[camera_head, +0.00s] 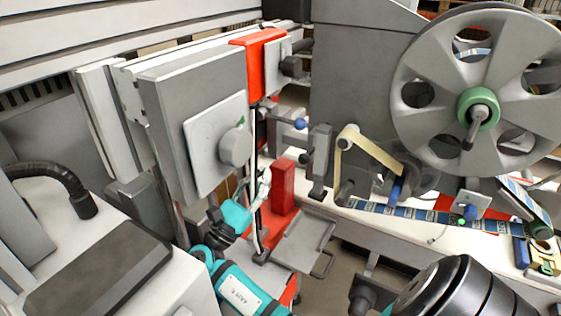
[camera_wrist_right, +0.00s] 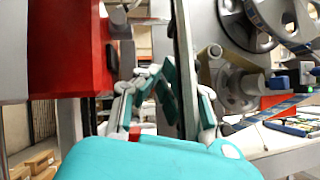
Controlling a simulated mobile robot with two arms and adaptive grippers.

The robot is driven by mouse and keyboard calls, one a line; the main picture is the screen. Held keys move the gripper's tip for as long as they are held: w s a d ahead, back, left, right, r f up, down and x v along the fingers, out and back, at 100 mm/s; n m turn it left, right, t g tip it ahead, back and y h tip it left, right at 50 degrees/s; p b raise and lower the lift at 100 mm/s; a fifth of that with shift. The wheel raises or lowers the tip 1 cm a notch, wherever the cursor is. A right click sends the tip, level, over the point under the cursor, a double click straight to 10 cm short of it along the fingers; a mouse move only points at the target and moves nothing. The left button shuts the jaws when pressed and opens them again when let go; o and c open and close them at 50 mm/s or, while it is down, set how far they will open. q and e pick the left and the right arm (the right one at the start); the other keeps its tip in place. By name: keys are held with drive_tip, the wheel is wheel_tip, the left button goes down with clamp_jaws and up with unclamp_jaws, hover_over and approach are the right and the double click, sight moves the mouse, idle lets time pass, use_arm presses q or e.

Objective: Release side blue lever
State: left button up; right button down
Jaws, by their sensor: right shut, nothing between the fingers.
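A blue lever (camera_head: 396,190) stands upright on the front of the tape machine, below and left of the big reel. A blue knob (camera_head: 300,124) sits on a short arm further left, and another blue knob (camera_head: 470,212) is at the right. I cannot tell which one is the side lever. My right gripper (camera_head: 264,182) is teal, beside the dark upright post and left of the blue lever, apart from it. In the right wrist view its fingers (camera_wrist_right: 160,72) are shut and empty. A blue part (camera_wrist_right: 280,82) shows there at the right. My left gripper is not in view.
The large grey reel (camera_head: 520,85) with a green hub is at the upper right. A red block (camera_head: 283,185) and a grey plate (camera_head: 303,240) are close to my right gripper. A grey panel (camera_head: 165,110) stands at the left. Printed tape (camera_head: 400,215) runs along the white table.

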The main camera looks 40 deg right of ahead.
sight(283, 120)
use_arm(q)
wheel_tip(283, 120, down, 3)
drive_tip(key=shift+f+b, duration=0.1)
drive_tip(key=shift+b, duration=0.75)
use_arm(e)
drive_tip(key=w+m+g, duration=0.1)
drive_tip(key=m, duration=0.1)
drive_tip(key=w+f+m+g+y, duration=0.1)
drive_tip(key=shift+d+m+g, duration=0.15)
drive_tip(key=shift+m+g, duration=0.15)
drive_tip(key=shift+m, duration=0.1)
use_arm(q)
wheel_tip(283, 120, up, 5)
drive_tip(key=p, duration=0.5)
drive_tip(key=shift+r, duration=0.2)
use_arm(e)
drive_tip(key=s+d+r, duration=0.2)
drive_tip(key=d+r, duration=0.6)
drive_tip(key=shift+d, duration=0.1)
